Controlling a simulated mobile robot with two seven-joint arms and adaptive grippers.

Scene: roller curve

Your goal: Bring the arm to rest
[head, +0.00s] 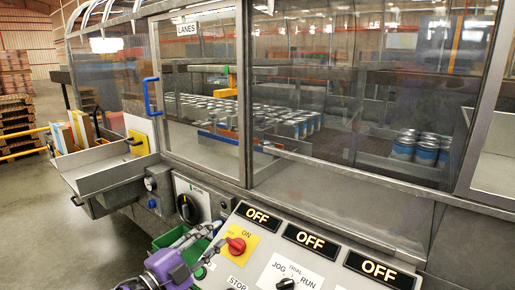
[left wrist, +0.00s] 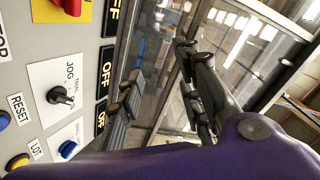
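My left gripper (head: 217,235) reaches in at the bottom of the head view, with a purple body and grey fingers. Its fingertips are spread apart with nothing seen between them. They show just left of the red knob (head: 236,244) on its yellow plate; I cannot tell the exact gap in depth. In the left wrist view the two dark fingers (left wrist: 158,62) stand apart, in front of the glass and metal frame. My right gripper is in neither view.
The control panel (head: 325,268) has a JOG/RUN selector (head: 286,284) and several OFF displays. Glass guards enclose cans (head: 270,118) behind it. A metal tray (head: 105,165) juts out at left, with a blue handle (head: 150,97) above. A green bin (head: 172,240) sits below.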

